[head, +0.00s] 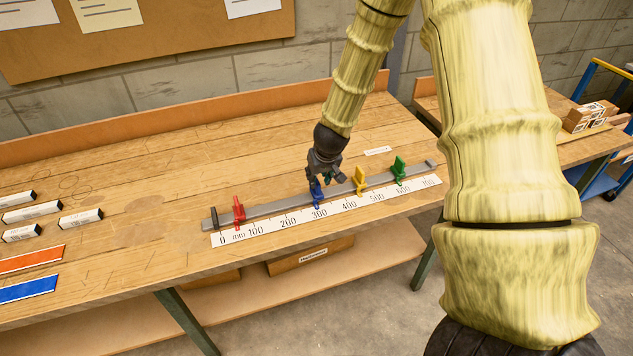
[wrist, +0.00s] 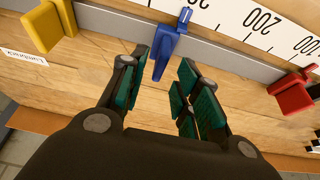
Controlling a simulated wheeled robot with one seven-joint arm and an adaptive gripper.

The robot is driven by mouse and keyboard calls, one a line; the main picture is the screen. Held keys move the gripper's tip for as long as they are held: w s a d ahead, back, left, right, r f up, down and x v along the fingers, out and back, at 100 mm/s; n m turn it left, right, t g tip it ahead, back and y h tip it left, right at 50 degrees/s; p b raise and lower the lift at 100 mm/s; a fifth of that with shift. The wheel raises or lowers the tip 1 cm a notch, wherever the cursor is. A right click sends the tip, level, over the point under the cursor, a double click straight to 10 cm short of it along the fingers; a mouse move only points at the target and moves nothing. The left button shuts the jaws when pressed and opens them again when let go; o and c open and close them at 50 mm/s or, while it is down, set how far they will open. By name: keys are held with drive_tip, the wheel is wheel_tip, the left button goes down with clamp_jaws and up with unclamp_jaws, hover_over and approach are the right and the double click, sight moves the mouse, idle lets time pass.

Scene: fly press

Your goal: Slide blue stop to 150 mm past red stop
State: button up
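The blue stop (head: 316,195) sits on the grey rail of the ruler, with its pointer close to the 300 mark. The red stop (head: 238,212) is farther left on the rail, between 0 and 100. My gripper (head: 324,178) is above the rail at the blue stop. In the wrist view my gripper (wrist: 165,80) is open, its green-padded fingers apart, with the tail of the blue stop (wrist: 165,52) between the fingertips. I cannot tell whether either finger touches it. The red stop (wrist: 292,95) also shows at the right there.
The yellow stop (head: 360,180) and green stop (head: 398,170) stand on the rail (head: 270,205) to the right of the blue one. The ruler strip (head: 335,212) runs along its front. Small boxes (head: 80,219) and coloured strips (head: 28,289) lie at left. The bench between is clear.

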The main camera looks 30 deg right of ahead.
sight(317, 181)
drive_tip(key=shift+p+x, duration=0.45)
drive_tip(key=shift+x, duration=1.95)
drive_tip(key=shift+c, duration=0.4)
clamp_jaws()
